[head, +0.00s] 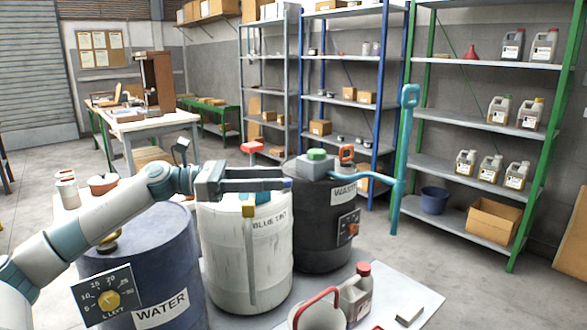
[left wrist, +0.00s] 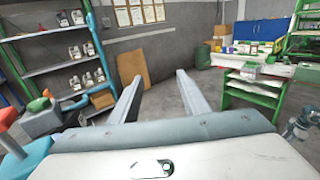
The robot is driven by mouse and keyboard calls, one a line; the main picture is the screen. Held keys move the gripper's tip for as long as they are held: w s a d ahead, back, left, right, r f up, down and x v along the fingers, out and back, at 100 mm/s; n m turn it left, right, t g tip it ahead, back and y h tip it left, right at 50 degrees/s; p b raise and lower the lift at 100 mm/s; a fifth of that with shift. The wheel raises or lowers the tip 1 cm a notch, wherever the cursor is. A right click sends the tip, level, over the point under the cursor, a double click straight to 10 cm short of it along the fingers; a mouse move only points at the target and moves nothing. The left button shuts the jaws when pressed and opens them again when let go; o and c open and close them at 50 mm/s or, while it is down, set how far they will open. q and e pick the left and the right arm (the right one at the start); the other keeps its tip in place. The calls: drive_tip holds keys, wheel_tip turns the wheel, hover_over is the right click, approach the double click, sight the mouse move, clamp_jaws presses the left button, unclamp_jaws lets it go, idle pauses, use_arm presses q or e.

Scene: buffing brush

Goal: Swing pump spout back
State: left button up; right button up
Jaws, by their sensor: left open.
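The teal pipe also shows in the left wrist view (left wrist: 84,60), left of the fingers. A red pump handle (head: 251,147) stands behind my left gripper (head: 288,179), which is open over the white drum, pointing right. Its fingers (left wrist: 157,85) have nothing between them. My gripper partly hides the pump body.
A blue WATER drum (head: 150,250) stands at left. A grey jug (head: 356,295) and a white bucket (head: 316,314) with a red handle stand in front. Shelves (head: 480,175) line the back right; the floor before them is clear.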

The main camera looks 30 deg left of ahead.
use_arm(q)
drive_tip(key=w+d+r, duration=0.1)
drive_tip(key=d+r, duration=0.2)
drive_tip(key=d, duration=0.3)
drive_tip(key=shift+r+p, duration=0.35)
drive_tip(key=shift+p, duration=0.1)
use_arm(e)
drive_tip(key=x, duration=0.3)
drive_tip(key=shift+w+f, duration=0.1)
drive_tip(key=shift+w, duration=0.15)
